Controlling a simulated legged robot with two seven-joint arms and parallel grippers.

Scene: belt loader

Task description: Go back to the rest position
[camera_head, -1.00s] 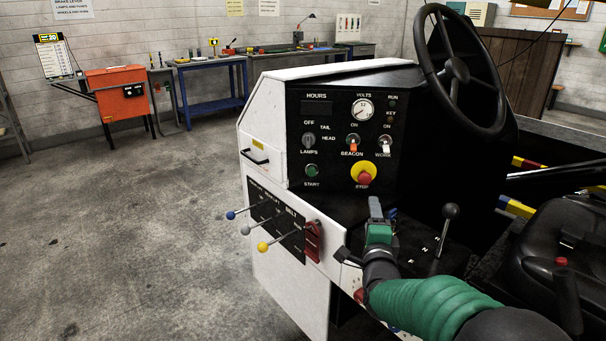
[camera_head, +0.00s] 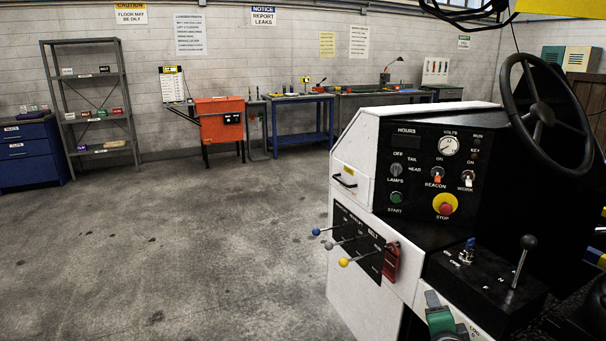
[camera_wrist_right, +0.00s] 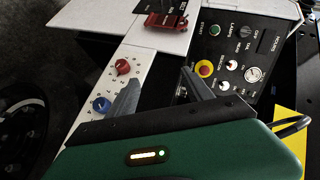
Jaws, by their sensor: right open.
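My right gripper (camera_head: 434,299) shows at the bottom edge of the head view, with a green body, low in front of the white loader console (camera_head: 352,285). In the right wrist view my right gripper (camera_wrist_right: 158,86) has its two grey fingers spread, with nothing held between them. The black control panel (camera_head: 415,175) carries the red stop button (camera_head: 445,208) on a yellow ring, plus several switches and a gauge. The stop button also shows in the right wrist view (camera_wrist_right: 205,68). My left gripper is in neither view.
Three ball-ended levers (camera_head: 343,262) stick out left of the console beside a red part (camera_head: 391,262). A black-knobbed lever (camera_head: 524,262) and the steering wheel (camera_head: 545,110) stand right. A red knob (camera_wrist_right: 122,66) and blue knob (camera_wrist_right: 101,104) are near the fingers. The floor at left is clear.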

